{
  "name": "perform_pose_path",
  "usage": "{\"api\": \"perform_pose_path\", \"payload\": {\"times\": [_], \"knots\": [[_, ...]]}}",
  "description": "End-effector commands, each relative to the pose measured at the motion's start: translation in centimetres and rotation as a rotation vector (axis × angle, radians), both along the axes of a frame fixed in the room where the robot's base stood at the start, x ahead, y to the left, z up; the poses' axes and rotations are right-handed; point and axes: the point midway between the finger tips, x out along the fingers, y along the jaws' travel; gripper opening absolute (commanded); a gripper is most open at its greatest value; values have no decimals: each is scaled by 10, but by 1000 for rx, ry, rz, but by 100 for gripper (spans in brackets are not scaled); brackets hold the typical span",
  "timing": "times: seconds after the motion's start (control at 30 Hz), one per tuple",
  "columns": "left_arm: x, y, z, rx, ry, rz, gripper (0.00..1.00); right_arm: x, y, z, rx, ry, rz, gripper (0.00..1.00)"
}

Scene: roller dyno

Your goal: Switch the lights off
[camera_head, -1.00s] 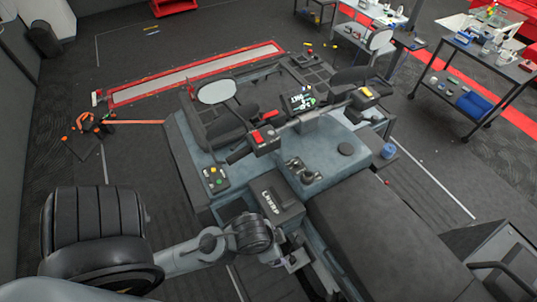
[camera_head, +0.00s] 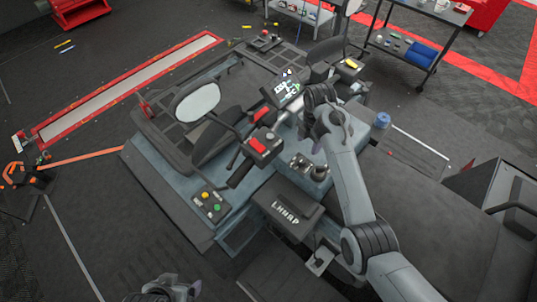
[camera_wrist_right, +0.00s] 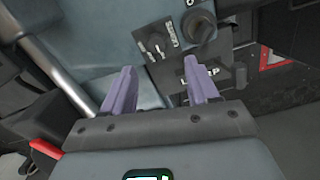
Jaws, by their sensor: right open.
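In the right wrist view, a small dark switch (camera_wrist_right: 157,44) with a pale lever sits on a black plate with white lettering, on a blue-grey panel. A round dark knob (camera_wrist_right: 198,25) is beside it. Below them is another dark plate with large white letters (camera_wrist_right: 200,72), partly covered by a finger. My right gripper (camera_wrist_right: 157,76) is open and empty, its two purple-grey fingers spread below the switch.
The open vehicle has handlebars with a red-topped control (camera_head: 262,145), a mirror (camera_head: 196,101), a lit display (camera_head: 287,88) and a box with coloured buttons (camera_head: 210,201). A lettered black box (camera_head: 289,208) is near my right arm. A trolley (camera_head: 407,49) stands behind.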

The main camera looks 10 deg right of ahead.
Motion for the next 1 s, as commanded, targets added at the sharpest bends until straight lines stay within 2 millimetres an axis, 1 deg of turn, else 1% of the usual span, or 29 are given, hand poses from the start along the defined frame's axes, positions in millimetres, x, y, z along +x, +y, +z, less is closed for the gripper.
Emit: {"api": "perform_pose_path", "payload": {"times": [0.07, 0.17, 0.27, 0.5, 0.7, 0.83, 1.0], "knots": [[0, -1, 0, -3, -1, 1, 89, 2, 0, -1, 0, 4, 20, 59], [0, -1, 1, -3, -2, 1, 89, 3, 1, -8, 0, 7, 30, 59], [0, -1, 3, -3, -2, 0, 89, 2, 0, -21, 0, 8, 29, 59], [0, 0, 6, 0, -2, -1, 89, 2, 1, -61, -1, 8, 28, 59], [0, 1, 5, 7, -2, -6, 89, 2, 1, -88, 0, 6, 26, 59], [0, 2, 5, 9, -2, -7, 89, 3, 1, -99, 1, 5, 27, 59], [0, 2, 5, 9, -2, -7, 89, 3, 1, -104, 0, 4, 27, 59]]}}
